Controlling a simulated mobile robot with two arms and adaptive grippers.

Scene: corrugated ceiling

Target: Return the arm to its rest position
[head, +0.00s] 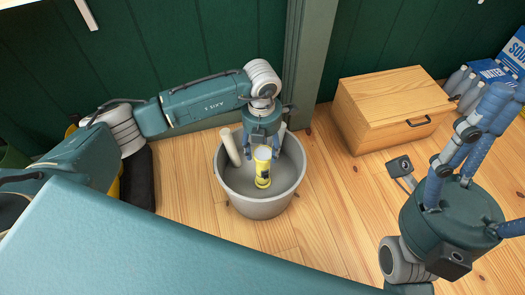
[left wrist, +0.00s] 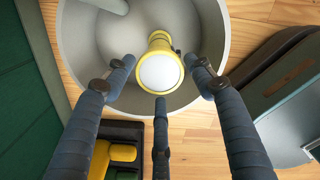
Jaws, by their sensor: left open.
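My left gripper (head: 262,148) points down into a grey bucket (head: 262,207) on the wooden floor. Its fingers are spread, and it holds nothing that I can see. A yellow flashlight (head: 263,172) with a pale round lens stands roughly upright inside the bucket, just below the fingers. In the left wrist view the flashlight (left wrist: 161,66) shows between the spread fingers (left wrist: 162,78), with gaps on both sides. My right gripper (head: 468,165) is at the right edge of the head view, with blue fingers spread apart. Its fingertips are partly cut off.
A pale cylinder (head: 230,147) leans inside the bucket at its left. A wooden box (head: 393,105) with a dark handle stands by the green wall. Bottles (head: 458,80) and blue cartons (head: 490,72) stand at the far right. A black crate (left wrist: 125,133) holds yellow items beside the bucket.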

